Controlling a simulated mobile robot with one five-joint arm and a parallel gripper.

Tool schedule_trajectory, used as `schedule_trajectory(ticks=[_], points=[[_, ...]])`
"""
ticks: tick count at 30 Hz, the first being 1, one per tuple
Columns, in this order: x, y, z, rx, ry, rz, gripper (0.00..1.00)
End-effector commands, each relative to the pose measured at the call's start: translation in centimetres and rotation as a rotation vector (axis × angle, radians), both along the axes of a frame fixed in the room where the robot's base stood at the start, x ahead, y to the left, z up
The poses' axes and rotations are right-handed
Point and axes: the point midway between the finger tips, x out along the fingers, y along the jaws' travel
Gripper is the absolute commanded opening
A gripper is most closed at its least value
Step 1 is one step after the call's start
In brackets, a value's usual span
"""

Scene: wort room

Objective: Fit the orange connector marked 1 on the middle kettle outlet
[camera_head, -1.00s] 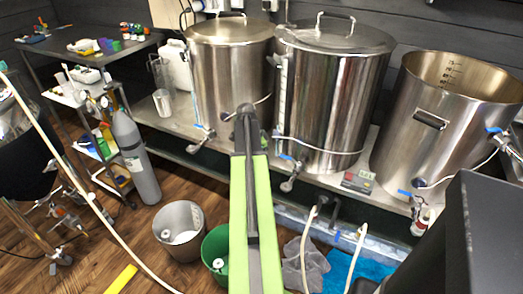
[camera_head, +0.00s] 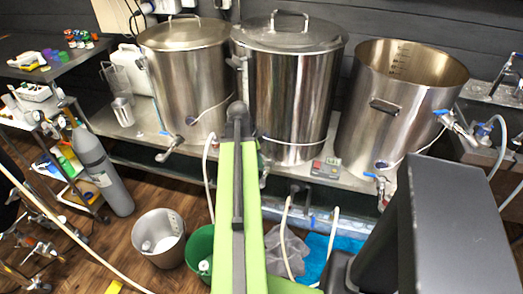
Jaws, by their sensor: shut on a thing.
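The middle kettle (camera_head: 291,110) is a tall steel pot with a lid, standing on the steel bench between two other kettles. Its outlet valve (camera_head: 264,178) shows low on its front, just right of my arm and partly hidden by it. My green and black arm reaches forward in front of the left side of this kettle. My gripper is not visible, and the arm blocks the space behind it. The orange connector marked 1 cannot be made out. A pale hose (camera_head: 207,170) rises beside the arm and curves behind it; its upper end is hidden.
The left kettle (camera_head: 185,85) is lidded; the right kettle (camera_head: 390,110) is open. A red and grey box (camera_head: 326,169) sits on the bench.

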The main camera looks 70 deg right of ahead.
Motion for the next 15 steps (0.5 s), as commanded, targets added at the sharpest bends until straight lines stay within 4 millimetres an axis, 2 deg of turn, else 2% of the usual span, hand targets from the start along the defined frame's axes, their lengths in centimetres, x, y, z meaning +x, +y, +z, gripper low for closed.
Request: schedule_trajectory(ticks=[1,3,10,15], points=[[-1.1,0.5,0.8,-0.001,-0.001,-0.023,0.0],[-1.6,0.6,0.8,-0.002,-0.001,-0.04,0.0],[-1.7,0.5,0.2,-0.002,-0.001,-0.043,0.0],[-1.6,0.5,-1.2,-0.002,-0.001,-0.042,0.0]])
